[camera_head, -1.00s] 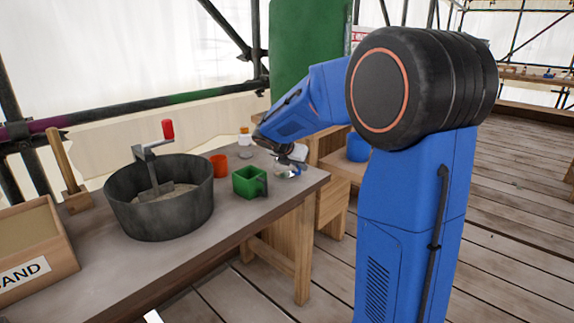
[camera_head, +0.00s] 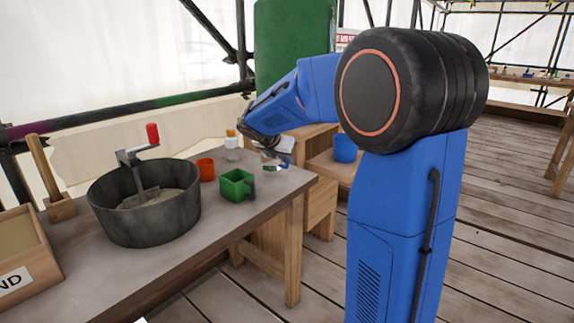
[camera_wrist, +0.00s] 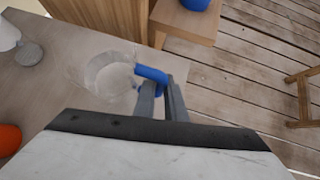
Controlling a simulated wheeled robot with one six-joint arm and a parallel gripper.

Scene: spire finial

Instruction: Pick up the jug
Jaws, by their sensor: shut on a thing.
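The jug is clear, with a blue handle. In the wrist view the jug (camera_wrist: 108,75) is just beyond my fingers, over the grey bench top. My gripper (camera_wrist: 162,98) is shut on its blue handle. In the head view the jug (camera_head: 271,160) is small and faint at the bench's far right corner, under my gripper (camera_head: 276,152), whose fingers are hard to make out. The jug looks slightly above the bench, but I cannot see the gap clearly.
A blue container (camera_head: 345,148) stands on a lower wooden surface behind.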

